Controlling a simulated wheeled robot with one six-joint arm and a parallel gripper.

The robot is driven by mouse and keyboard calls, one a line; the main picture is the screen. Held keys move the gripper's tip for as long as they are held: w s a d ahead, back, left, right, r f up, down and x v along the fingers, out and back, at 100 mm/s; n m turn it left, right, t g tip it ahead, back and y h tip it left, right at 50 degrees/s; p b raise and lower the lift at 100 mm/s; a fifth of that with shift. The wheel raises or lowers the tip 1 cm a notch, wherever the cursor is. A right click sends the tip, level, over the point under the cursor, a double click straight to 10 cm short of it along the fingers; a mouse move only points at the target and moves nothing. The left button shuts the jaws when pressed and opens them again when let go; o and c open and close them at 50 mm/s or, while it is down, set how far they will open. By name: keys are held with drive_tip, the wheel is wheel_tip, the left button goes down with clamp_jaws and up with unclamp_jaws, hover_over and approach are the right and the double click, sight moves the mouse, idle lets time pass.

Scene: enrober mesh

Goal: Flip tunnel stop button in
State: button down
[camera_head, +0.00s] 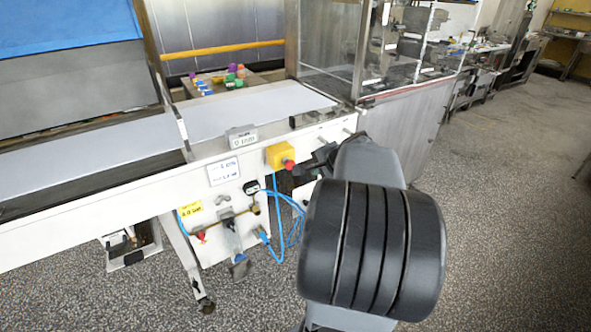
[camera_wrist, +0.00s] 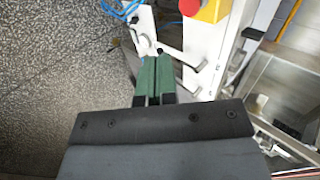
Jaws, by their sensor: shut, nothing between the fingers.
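The stop button is a red mushroom head (camera_head: 289,164) on a yellow box (camera_head: 280,155), fixed to the white side panel of the conveyor in the head view. In the wrist view the red button (camera_wrist: 190,6) and yellow box (camera_wrist: 213,10) show at the top edge, partly cut off. My gripper (camera_wrist: 155,62) is shut and empty, its two green fingers together. It points at the panel below the button in the wrist view and is apart from the button. In the head view my arm hides most of the gripper, just right of the button.
Blue cables (camera_head: 278,218) hang below the yellow box. A glass-walled cabinet (camera_head: 330,45) stands behind. Speckled floor (camera_head: 480,190) is free at right.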

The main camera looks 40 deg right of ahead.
drive_tip(key=shift+w+d+r+m, duration=0.15)
drive_tip(key=shift+r+m, duration=0.15)
approach(289, 164)
drive_tip(key=s+d+f+x, duration=0.1)
drive_tip(key=x, duration=0.7)
idle(0.3)
drive_tip(key=shift+s, duration=0.1)
